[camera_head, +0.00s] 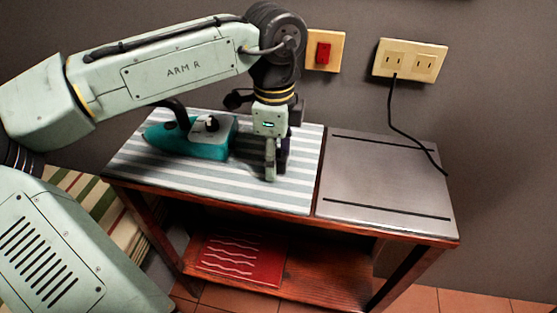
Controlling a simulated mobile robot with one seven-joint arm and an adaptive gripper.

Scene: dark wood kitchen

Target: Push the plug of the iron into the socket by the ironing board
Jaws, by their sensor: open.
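The teal iron (186,138) with a black handle lies on the grey-and-white striped ironing board (230,190). My gripper (276,172) points down over the board, just right of the iron. It is open, and no object shows clearly between its fingers. A cream double socket (410,61) is on the wall at upper right. A black cord (391,115) runs from the socket's left outlet down to the right edge of the grey panel. I cannot tell whether this cord belongs to the iron. No loose plug can be made out; my wrist hides part of the area behind it.
A grey metal panel (375,185) with two dark strips fills the right of the wooden table (385,240) and is mostly bare. A red switch (323,53) on a cream plate is on the wall. A red patterned item (242,258) lies on the lower shelf.

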